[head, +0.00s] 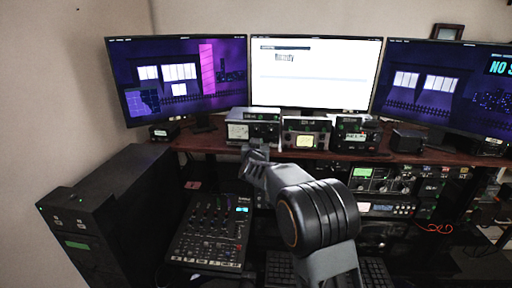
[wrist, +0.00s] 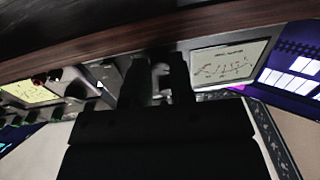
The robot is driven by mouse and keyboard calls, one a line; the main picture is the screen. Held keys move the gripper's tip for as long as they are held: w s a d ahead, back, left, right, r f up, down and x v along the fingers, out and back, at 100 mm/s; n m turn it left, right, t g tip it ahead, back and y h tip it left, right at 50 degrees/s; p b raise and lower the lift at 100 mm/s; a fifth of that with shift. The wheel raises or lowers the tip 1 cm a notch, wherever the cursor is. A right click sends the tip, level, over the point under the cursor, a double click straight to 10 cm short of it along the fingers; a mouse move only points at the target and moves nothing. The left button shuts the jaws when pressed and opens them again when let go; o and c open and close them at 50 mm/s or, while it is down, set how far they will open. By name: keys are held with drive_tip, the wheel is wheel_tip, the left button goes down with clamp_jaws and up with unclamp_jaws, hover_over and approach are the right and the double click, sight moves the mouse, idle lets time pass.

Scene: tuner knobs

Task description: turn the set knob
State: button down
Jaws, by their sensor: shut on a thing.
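My gripper (head: 257,150) reaches the front of the left tuner box (head: 265,115) on the desk shelf, below the middle monitor. In the wrist view my gripper's two dark fingers (wrist: 158,80) point at the box's front and are shut on a small grey knob (wrist: 160,72) between them. This appears to be the set knob; no label on it can be read. The tuner's lit meter (wrist: 226,63) is beside the fingers, and it also shows in the head view (head: 237,131). My arm and fingers hide most of the knob in the head view.
A second tuner with a yellow screen (head: 305,141) stands close to the right, and a third unit (head: 352,135) is beyond it. The wooden shelf edge (head: 210,141) runs just under the boxes. A mixer (head: 211,232) and a black tower (head: 100,215) are at lower left.

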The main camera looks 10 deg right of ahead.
idle(0.3)
drive_tip(key=c, duration=1.3)
unclamp_jaws()
drive_tip(key=shift+o, duration=0.2)
drive_tip(key=shift+s, duration=0.1)
drive_tip(key=b+v, duration=0.2)
drive_tip(key=v, duration=1.1)
drive_tip(key=shift+s+a, duration=0.2)
drive_tip(key=shift+s, duration=0.1)
